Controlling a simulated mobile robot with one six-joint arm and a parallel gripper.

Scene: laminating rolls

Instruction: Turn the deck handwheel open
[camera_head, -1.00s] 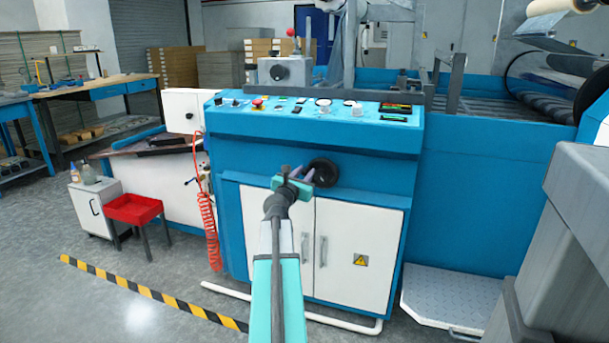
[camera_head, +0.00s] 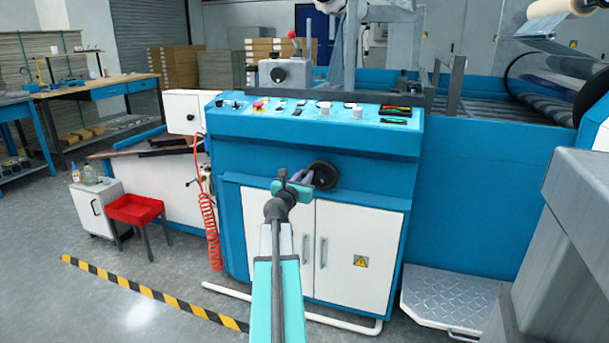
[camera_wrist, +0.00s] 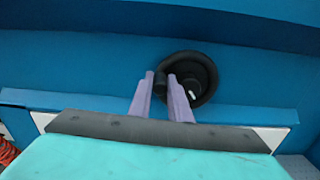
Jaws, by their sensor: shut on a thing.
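The deck handwheel (camera_head: 324,175) is a black round wheel on the blue front of the machine, above the white cabinet doors. In the wrist view the handwheel (camera_wrist: 205,82) shows its dark hub with a small white mark, and a dark knob (camera_wrist: 160,84) at its left side. My gripper (camera_head: 304,177) reaches the wheel's left side. In the wrist view the two purple fingers of my gripper (camera_wrist: 161,88) stand on either side of the knob, shut on it. The right finger covers part of the wheel's left rim.
A control panel (camera_head: 310,109) with buttons lies above the wheel. White cabinet doors (camera_head: 355,250) are below. A metal step plate (camera_head: 452,298) lies at the lower right.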

